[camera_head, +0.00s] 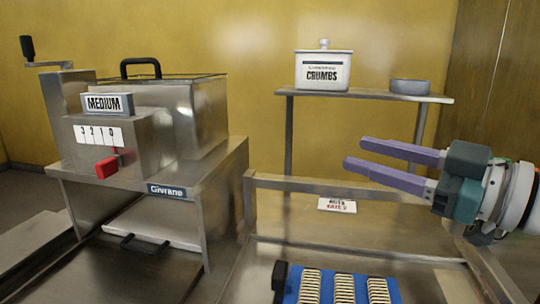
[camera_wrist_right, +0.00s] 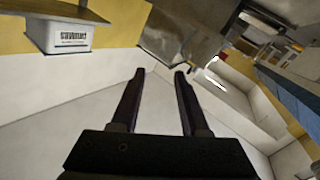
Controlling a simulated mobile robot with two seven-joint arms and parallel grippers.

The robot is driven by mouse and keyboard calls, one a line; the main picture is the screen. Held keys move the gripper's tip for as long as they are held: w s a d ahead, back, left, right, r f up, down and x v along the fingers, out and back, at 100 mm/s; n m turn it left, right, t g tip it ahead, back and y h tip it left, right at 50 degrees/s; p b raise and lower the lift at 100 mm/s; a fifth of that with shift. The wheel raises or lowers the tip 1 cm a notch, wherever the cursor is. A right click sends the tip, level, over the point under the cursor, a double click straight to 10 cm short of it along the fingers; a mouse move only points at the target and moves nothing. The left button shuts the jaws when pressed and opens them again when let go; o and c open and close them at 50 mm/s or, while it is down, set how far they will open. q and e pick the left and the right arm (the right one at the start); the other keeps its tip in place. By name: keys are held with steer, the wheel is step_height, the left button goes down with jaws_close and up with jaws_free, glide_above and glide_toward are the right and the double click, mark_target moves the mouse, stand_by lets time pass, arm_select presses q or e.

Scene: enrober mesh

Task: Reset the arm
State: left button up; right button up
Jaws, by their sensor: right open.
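My right gripper (camera_head: 356,153) comes in from the right in the head view, with its two purple fingers apart and pointing left. It is empty and hangs in the air in front of the shelf, above the blue tray's level. In the right wrist view the two dark fingers (camera_wrist_right: 160,72) are spread with nothing between them. My left gripper is not in the head view.
A steel machine (camera_head: 210,125) with a MEDIUM label, red lever (camera_head: 107,167) and crank (camera_head: 28,48) stands left. A CRUMBS pot (camera_head: 323,72) and grey bowl (camera_head: 409,87) sit on a shelf (camera_head: 370,95). A blue tray (camera_head: 291,285) holds rows of pale pieces at the front.

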steer(key=s+d+f+m+g+h+p, duration=0.2)
steer(key=s+f+m+g+h, duration=0.15)
steer(key=s, duration=0.65)
steer(key=s+d+f+m+g+h+p, duration=0.15)
steer(key=s+m+h, duration=0.3)
steer(key=s, duration=0.55)
steer(key=s+d+f+m+g+h+p, duration=0.1)
steer(key=s+f+m+g+h+p, duration=0.3)
steer(key=s, duration=0.5)
step_height(320, 180, up, 38)
steer(key=p, duration=3.6)
steer(key=shift+s+n+h, duration=0.3)
steer(key=shift+s+h, duration=0.1)
steer(key=shift+s, duration=0.05)
steer(key=shift+d+f, duration=0.1)
steer(key=shift+f, duration=0.05)
steer(key=shift+s, duration=0.1)
